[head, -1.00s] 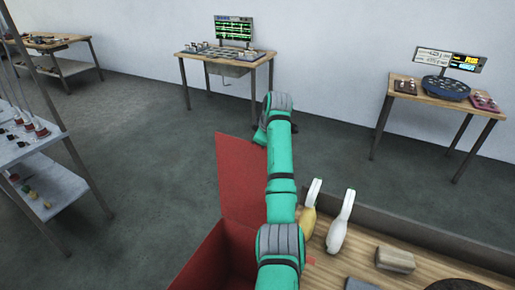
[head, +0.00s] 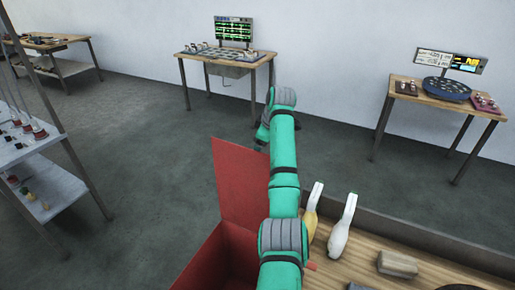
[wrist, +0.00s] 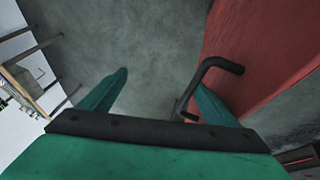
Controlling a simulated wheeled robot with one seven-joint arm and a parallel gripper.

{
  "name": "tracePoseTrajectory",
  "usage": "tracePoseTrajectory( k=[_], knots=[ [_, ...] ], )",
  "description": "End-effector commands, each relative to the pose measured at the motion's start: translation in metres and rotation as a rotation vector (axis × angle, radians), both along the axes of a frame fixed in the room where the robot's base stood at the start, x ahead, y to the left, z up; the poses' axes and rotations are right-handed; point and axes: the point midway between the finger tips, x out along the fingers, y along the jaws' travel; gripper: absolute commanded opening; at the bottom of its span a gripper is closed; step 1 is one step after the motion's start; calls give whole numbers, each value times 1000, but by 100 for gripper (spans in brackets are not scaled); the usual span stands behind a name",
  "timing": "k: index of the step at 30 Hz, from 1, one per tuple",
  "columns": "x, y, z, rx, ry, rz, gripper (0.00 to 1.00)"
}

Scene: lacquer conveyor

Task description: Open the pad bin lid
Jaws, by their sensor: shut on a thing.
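The pad bin (head: 212,262) is a red box at the bottom centre of the head view. Its red lid (head: 238,180) stands raised, roughly upright, at the bin's far side, and fills the upper right of the wrist view (wrist: 262,50). A black bar handle (wrist: 208,70) sticks out from the lid's face. My gripper (wrist: 160,82) is at this handle, which runs against the right finger. The fingers look apart in the wrist view, but they are shut on the handle.
A metal shelf (head: 40,170) stands at left. Tables stand along the back wall. Grey floor between them is open.

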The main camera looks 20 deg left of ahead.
Motion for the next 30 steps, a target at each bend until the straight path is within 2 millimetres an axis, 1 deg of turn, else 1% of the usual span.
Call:
tracePoseTrajectory(
  k=[1, 4, 6, 26, 28, 29, 30],
  knots=[
    [14, -23, 34, 4, -55, -25, 68],
    [15, -24, 40, 4, -55, -22, 78],
    [15, -25, 43, 4, -55, -22, 82],
    [22, -41, 79, 4, -56, -23, 82],
    [23, -43, 81, 5, -53, -21, 37],
    [23, -43, 82, 4, -51, -21, 28],
    [22, -42, 82, 4, -47, -20, 28]
  ],
)
